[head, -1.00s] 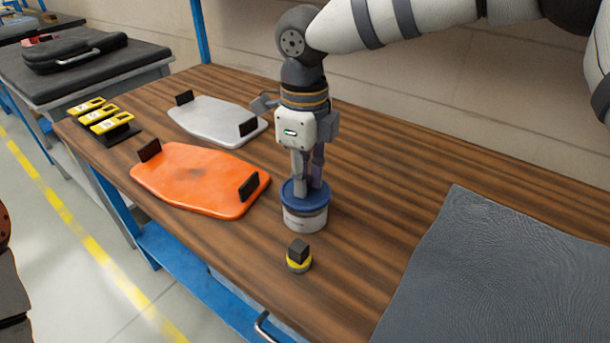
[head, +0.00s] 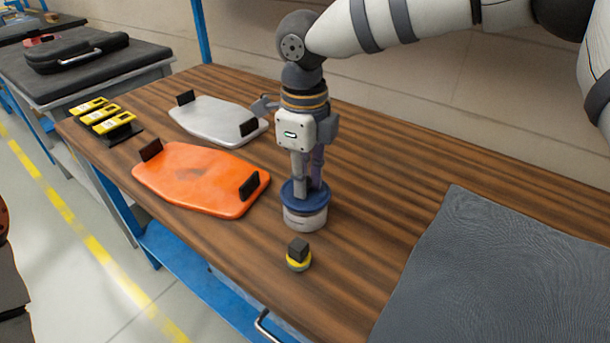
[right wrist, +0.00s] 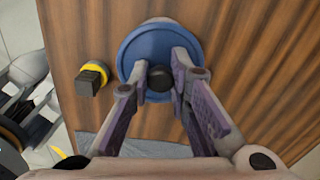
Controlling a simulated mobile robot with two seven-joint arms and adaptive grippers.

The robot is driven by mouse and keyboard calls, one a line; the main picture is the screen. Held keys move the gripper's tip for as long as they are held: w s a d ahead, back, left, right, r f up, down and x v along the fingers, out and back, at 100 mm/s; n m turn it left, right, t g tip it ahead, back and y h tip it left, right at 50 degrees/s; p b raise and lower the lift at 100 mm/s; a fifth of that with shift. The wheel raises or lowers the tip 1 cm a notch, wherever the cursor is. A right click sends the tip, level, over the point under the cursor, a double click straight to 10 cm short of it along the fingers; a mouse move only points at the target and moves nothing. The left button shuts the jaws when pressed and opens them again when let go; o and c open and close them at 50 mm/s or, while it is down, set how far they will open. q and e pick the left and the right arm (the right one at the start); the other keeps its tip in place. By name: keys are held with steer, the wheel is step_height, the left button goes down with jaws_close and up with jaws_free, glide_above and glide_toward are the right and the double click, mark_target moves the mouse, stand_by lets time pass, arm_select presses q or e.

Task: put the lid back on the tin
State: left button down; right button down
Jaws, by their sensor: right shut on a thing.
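The tin (head: 305,220) is a short, pale round can standing upright on the wooden bench. The blue lid (head: 291,201) is at the tin's top, roughly over it. I cannot tell whether it is fully seated. My right gripper (head: 307,185) points down from above, shut on the lid's dark knob. In the right wrist view the knob (right wrist: 160,78) sits between the fingertips of the gripper (right wrist: 158,75), with the blue disc (right wrist: 138,50) around it. A pale edge of the tin (right wrist: 160,20) shows past the lid's far side there. My left gripper is not in view.
A small black block on a yellow round base (head: 298,257) stands close in front of the tin. An orange board (head: 195,178) and a grey board (head: 212,117), both with black handles, lie to the left. A dark textured mat (head: 510,270) lies at right.

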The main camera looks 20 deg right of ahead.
stand_by(0.8)
steer(key=c, duration=0.9)
jaws_free()
steer(key=shift+c, duration=0.2)
steer(key=shift+r+p, duration=0.3)
steer(key=shift+r, duration=3.15)
jaws_close()
steer(key=shift+f, duration=0.1)
